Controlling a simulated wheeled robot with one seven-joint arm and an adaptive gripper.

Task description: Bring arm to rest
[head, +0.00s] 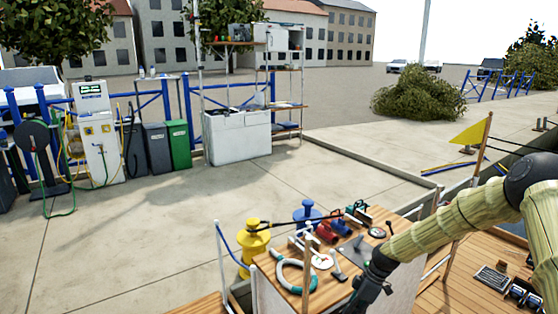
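My arm (450,222), in a pale yellow-green ribbed sleeve with a dark joint, comes in from the right edge of the head view. It slopes down and to the left. My dark gripper (362,296) is at its lower end, in front of the near right part of the wooden table top (262,262). The fingers point downward near the bottom of the picture. They are small and dark, and I cannot tell whether they are open or shut. I see nothing clearly held.
The table holds a white and teal ring (296,276), a red item (326,233) and other gear. A yellow bollard (254,246) and a blue one (307,213) stand behind it. A yellow flag (470,132) rises near my arm. The paved quay (130,240) at left is clear.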

